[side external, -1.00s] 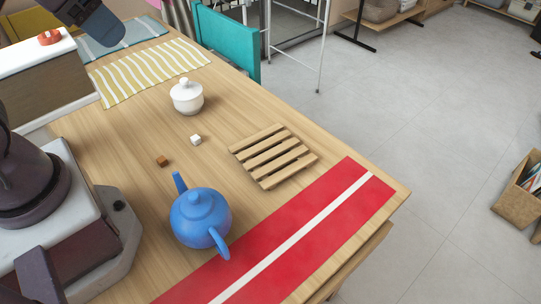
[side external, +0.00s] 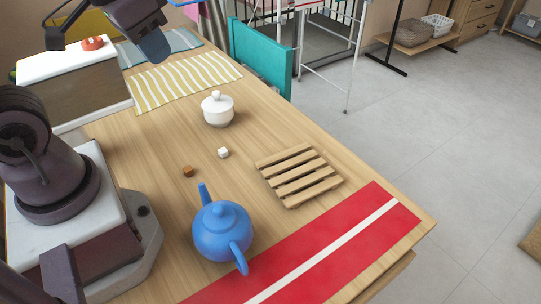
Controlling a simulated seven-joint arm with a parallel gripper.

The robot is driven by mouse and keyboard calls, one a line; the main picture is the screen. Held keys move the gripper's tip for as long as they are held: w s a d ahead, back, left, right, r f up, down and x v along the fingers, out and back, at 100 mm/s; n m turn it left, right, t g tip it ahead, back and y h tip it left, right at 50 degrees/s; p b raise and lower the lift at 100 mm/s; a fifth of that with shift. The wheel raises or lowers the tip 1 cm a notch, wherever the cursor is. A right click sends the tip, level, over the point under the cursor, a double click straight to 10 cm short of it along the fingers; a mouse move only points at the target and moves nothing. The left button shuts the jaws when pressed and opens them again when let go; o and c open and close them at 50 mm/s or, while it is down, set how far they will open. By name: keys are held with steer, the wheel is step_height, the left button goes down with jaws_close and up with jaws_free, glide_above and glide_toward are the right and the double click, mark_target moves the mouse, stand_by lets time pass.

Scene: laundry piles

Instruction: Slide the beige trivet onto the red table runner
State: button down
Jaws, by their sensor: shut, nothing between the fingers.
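The beige trivet (side external: 299,175), a slatted wooden square, lies flat on the wooden table near its right edge. The red table runner (side external: 345,252) with a white stripe lies across the near end of the table. A strip of bare wood separates the trivet from the runner. My gripper (side external: 155,47) is at the top left, above the far end of the table and well away from the trivet. It is shut and empty; its upper part is cut off by the frame.
A blue teapot (side external: 222,231) stands at the runner's left edge. A striped cloth (side external: 185,82) lies farther back. A teal chair (side external: 262,62) stands beside the table.

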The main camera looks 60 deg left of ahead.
steer(key=w+a+f+n+g+h, duration=0.3)
steer(key=w+a+f+n+g, duration=0.25)
steer(key=w+f, duration=0.45)
steer(key=n+h, duration=0.6)
steer(key=n, duration=0.4)
glide_toward(258, 158)
steer(key=shift+m+t, duration=0.25)
steer(key=shift+t, duration=0.1)
steer(key=s, duration=0.1)
steer(key=s+r, duration=0.2)
steer(key=shift+s+a, duration=0.2)
steer(key=shift+s, duration=0.2)
steer(key=shift+w+r+n+t, duration=0.15)
steer(key=shift+w+r+n, duration=0.1)
steer(key=shift+w, duration=0.3)
steer(key=shift+w+r+n+t, duration=0.15)
steer(key=shift+w+n, duration=0.1)
steer(key=shift+w, duration=0.3)
steer(key=shift+w+d+n, duration=0.15)
steer(key=shift+d+n, duration=0.15)
steer(key=shift+n, duration=0.2)
steer(key=x, duration=0.9)
steer(key=shift+d, duration=0.2)
